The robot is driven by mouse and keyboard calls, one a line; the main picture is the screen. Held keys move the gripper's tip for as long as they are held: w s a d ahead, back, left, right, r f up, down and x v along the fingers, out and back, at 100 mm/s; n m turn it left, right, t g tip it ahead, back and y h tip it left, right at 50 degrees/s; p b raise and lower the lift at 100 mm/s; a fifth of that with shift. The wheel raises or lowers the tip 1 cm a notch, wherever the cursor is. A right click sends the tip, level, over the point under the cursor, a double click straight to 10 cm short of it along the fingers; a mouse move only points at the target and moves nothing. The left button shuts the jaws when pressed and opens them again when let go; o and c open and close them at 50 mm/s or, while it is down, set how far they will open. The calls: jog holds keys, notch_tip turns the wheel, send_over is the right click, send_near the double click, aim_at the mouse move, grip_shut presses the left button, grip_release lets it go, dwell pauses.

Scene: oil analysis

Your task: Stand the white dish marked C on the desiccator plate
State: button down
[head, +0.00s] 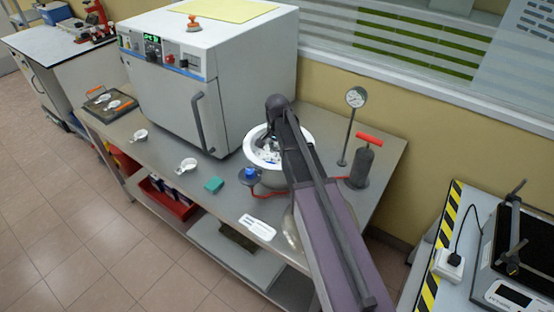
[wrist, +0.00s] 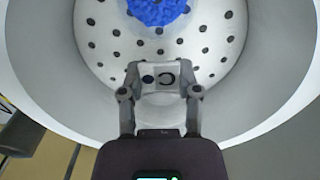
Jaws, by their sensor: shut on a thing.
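The white dish marked C (wrist: 165,77) shows its tab with a black C and a dark dot in the wrist view. My gripper (wrist: 160,92) is shut on this tab. Behind it is the pale desiccator plate (wrist: 110,64) with many dark holes, inside the round white wall of the desiccator (wrist: 52,60). I cannot tell whether the dish touches the plate. In the head view the desiccator (head: 252,152) stands on the steel bench, and my arm hides its right part and most of the dish.
Blue granules (wrist: 157,10) lie at the top of the wrist view. The oven (head: 215,80) stands left of the desiccator; a gauge (head: 357,97) and a red-handled pump (head: 362,165) stand right.

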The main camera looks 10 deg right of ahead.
aim_at(277, 157)
jog(key=shift+f+b, duration=1.85)
jog(key=shift+b, duration=0.05)
jog(key=shift+f, duration=0.15)
jog(key=shift+c, duration=1.5)
grip_release()
jog(key=shift+r, duration=0.2)
notch_tip(277, 157, up, 12)
jog(key=p, duration=1.2)
